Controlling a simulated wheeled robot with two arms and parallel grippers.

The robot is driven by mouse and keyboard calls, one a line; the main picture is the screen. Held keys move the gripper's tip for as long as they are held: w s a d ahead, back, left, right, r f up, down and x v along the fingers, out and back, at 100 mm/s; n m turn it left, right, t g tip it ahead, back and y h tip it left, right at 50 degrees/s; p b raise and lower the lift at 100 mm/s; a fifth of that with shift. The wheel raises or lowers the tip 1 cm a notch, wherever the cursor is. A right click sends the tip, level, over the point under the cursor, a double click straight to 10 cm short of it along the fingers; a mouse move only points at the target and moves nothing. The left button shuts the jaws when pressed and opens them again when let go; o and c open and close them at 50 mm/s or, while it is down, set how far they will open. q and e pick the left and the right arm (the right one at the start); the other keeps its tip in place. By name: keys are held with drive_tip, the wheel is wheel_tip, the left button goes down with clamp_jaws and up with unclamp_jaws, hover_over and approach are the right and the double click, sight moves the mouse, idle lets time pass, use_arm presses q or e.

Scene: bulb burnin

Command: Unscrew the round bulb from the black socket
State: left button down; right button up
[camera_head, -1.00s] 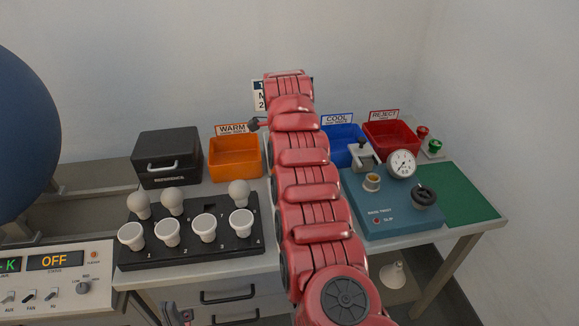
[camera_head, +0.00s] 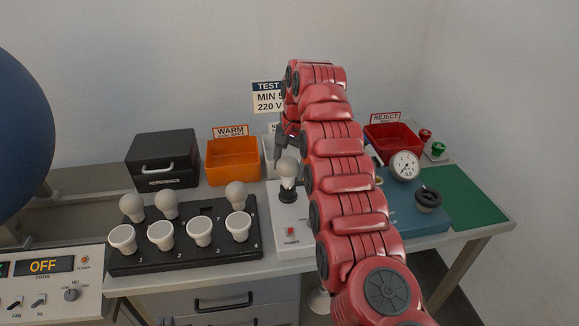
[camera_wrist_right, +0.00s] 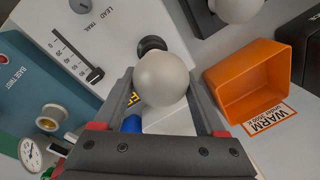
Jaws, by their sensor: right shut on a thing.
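The round white bulb (camera_head: 288,170) stands upright at the black socket (camera_head: 288,195) on a white tester box (camera_head: 288,220). My right gripper (camera_head: 287,152) reaches down to it from behind. In the right wrist view the bulb (camera_wrist_right: 162,78) sits between the two fingers of the right gripper (camera_wrist_right: 163,100), which is shut on it. The black socket (camera_wrist_right: 151,45) shows just past the bulb; the bulb's base is hidden there. Only a tip of my left gripper (camera_head: 166,321) shows at the bottom edge, and its jaws cannot be made out.
A black rack (camera_head: 190,258) with several white bulbs stands to the left. Behind are a black reference box (camera_head: 162,160), an orange WARM bin (camera_head: 233,160) and a red REJECT bin (camera_head: 393,142). A blue base-twist station (camera_head: 420,222) with a gauge is at the right, partly behind my arm.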

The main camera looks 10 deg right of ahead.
drive_tip(key=n+p, duration=0.2)
drive_tip(key=p, duration=0.1)
drive_tip(key=n+p, duration=0.2)
drive_tip(key=p, duration=0.1)
drive_tip(key=n+p, duration=0.2)
drive_tip(key=p, duration=0.1)
drive_tip(key=shift+a+r+g, duration=0.15)
drive_tip(key=shift+r+g, duration=0.15)
drive_tip(key=shift+g, duration=0.1)
drive_tip(key=shift+f+n+p, duration=0.2)
drive_tip(key=shift+n+p, duration=0.1)
drive_tip(key=shift+s+f, duration=0.1)
drive_tip(key=shift+f, duration=0.15)
